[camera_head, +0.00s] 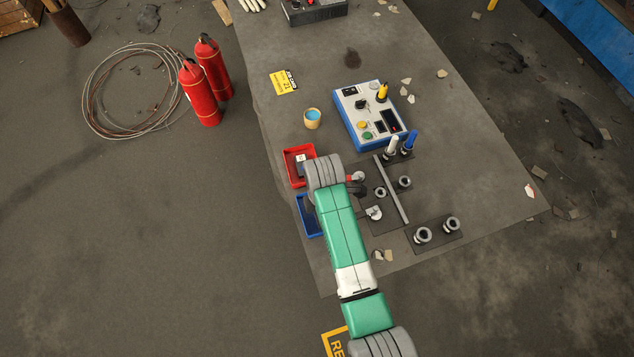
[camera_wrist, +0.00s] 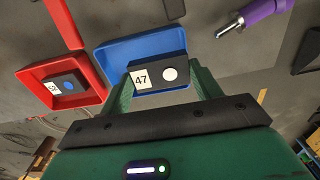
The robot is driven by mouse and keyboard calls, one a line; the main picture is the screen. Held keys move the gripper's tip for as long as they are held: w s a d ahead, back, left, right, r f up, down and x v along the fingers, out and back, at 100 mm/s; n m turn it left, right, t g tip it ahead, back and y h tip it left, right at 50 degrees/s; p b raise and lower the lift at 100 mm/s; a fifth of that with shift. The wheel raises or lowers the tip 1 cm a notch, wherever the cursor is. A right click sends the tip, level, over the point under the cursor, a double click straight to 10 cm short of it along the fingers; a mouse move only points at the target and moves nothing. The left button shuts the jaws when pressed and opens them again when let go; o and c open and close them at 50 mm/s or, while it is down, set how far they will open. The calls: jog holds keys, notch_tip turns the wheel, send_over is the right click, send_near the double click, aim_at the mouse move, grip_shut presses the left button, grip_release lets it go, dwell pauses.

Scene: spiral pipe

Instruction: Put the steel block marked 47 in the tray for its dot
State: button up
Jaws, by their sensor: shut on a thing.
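My gripper (camera_wrist: 163,86) is shut on a dark steel block marked 47 (camera_wrist: 155,76), which has a pale, whitish dot. In the wrist view the block overlaps the near part of the blue tray (camera_wrist: 140,48); I cannot tell how high it is held. The red tray (camera_wrist: 94,84) is to the left and holds another dark block (camera_wrist: 64,84) with a number label and a blue dot. In the head view the red tray (camera_head: 292,171) and blue tray (camera_head: 307,222) lie beside my arm, which hides the gripper and held block.
A blue and grey control box (camera_head: 372,115), a small cup (camera_head: 312,118) and a yellow card (camera_head: 284,82) stand or lie farther back on the mat. Dark fixtures (camera_head: 436,234) and a grey bar (camera_head: 391,190) are right of my arm. Red extinguishers (camera_head: 200,92) stand left.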

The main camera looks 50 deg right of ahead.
jog(key=shift+w+d+f, duration=0.1)
jog(key=shift+w+d, duration=0.05)
jog(key=shift+w, duration=0.35)
jog(key=shift+w+d, duration=0.15)
jog(key=shift+w, duration=0.3)
jog(key=shift+w+f, duration=0.2)
jog(key=shift+f, duration=0.1)
jog(key=shift+f+b, duration=0.3)
jog(key=shift+f, duration=1.2)
jog(key=shift+f, duration=0.1)
jog(key=o, duration=1.3)
jog(key=shift+c, duration=0.2)
notch_tip(320, 180, up, 12)
jog(key=shift+r+p, duration=0.1)
jog(key=shift+p, duration=0.65)
